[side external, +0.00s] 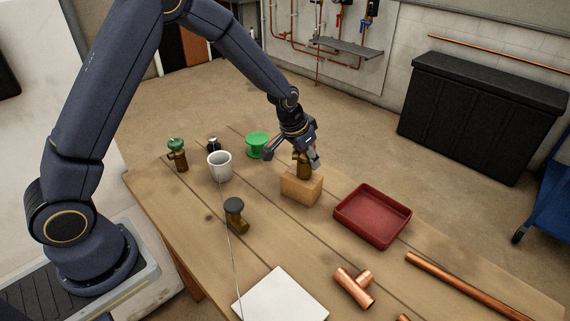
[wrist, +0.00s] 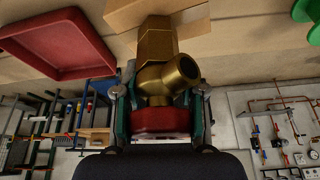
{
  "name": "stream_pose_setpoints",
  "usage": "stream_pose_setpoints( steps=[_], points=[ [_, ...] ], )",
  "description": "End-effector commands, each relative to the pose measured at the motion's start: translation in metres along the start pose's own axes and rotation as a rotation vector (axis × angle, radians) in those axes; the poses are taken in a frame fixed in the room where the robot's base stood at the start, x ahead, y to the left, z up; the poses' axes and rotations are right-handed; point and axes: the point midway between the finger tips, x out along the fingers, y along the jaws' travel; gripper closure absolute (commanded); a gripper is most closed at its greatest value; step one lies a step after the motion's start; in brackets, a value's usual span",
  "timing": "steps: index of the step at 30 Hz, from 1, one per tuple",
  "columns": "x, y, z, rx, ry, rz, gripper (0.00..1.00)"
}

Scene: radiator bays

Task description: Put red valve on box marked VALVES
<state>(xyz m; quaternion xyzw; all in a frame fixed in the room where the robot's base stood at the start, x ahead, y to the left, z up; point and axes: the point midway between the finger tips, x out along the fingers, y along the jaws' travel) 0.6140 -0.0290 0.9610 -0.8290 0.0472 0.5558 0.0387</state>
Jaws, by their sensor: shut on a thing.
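The red valve has a brass body (wrist: 168,77) and a red handwheel (wrist: 160,121), both clear in the wrist view. My gripper (wrist: 160,95) is shut on it, with a finger on each side. In the side external view the brass body (side external: 302,160) shows below my gripper (side external: 311,155), right over a small tan box (side external: 301,191). The red handwheel is hidden there by the gripper. The valve looks upright, its lower end at the box top; I cannot tell whether it touches. The box also shows in the wrist view (wrist: 190,22). No marking on it is readable.
A red tray (side external: 372,216) lies right of the box. A green spool (side external: 257,144), a white mug (side external: 220,166), a green-topped valve (side external: 177,154) and a black-topped valve (side external: 236,215) stand left. A white plate (side external: 281,296) and copper pieces (side external: 354,288) lie in front.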

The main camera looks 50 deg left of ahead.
Motion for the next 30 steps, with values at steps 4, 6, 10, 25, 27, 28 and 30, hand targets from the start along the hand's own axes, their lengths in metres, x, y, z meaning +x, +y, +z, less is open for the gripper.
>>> stream_pose_setpoints(
  steps=[4, 6, 10, 25, 27, 28, 30],
  points=[
    [0.000, 0.000, -0.001, 0.000, 0.002, 0.000, 1.00],
    [0.002, 0.000, 0.000, 0.000, 0.002, 0.000, 1.00],
    [0.003, 0.000, 0.001, 0.000, 0.000, 0.000, 0.48],
    [-0.003, 0.000, -0.001, 0.000, 0.002, 0.000, 0.35],
    [-0.013, 0.000, -0.001, 0.000, 0.004, 0.000, 0.35],
    [-0.018, 0.000, -0.001, 0.000, 0.003, 0.000, 0.35],
    [-0.033, 0.000, -0.002, -0.001, 0.006, -0.001, 0.35]
  ],
)
